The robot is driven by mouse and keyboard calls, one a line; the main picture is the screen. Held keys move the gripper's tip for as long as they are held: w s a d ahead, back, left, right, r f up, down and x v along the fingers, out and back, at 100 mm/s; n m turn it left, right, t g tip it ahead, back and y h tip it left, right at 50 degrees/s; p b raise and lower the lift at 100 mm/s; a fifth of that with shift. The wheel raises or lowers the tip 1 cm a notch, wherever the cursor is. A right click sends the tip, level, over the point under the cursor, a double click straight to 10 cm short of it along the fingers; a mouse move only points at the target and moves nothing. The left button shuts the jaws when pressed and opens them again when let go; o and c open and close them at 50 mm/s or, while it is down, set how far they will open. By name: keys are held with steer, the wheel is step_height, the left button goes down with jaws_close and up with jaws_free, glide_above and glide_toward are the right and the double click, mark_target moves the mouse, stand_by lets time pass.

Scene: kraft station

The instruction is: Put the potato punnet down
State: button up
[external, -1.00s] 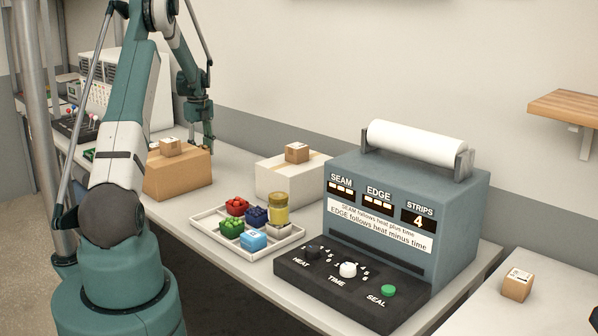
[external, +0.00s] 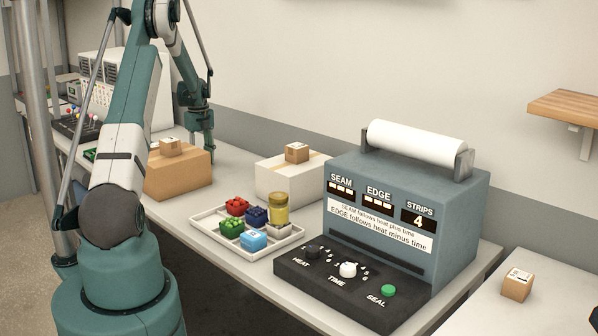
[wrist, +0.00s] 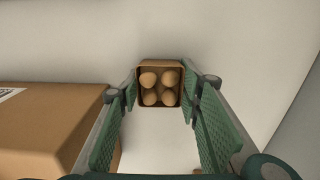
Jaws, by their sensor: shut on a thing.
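The potato punnet (wrist: 160,70) is a small brown open box with several tan potatoes in it. In the wrist view it is at the fingertips of my gripper (external: 206,143), between the two green finger pads. My gripper is shut on it. In the external view my gripper points down at the far part of the bench, just behind and right of a large cardboard box. The punnet cannot be made out there. I cannot tell whether its base touches the bench.
The large cardboard box (external: 178,174), with a small carton on top, stands close beside my gripper. A white box (external: 285,178), a tray (external: 284,245) of coloured punnets and a jar, and the sealing machine (external: 440,220) stand nearer. The wall runs behind.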

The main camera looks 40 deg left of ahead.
steer(key=o, duration=1)
steer(key=shift+c, duration=0.2)
steer(key=shift+r, duration=0.1)
step_height(320, 180, up, 12)
stand_by(0.5)
stand_by(0.3)
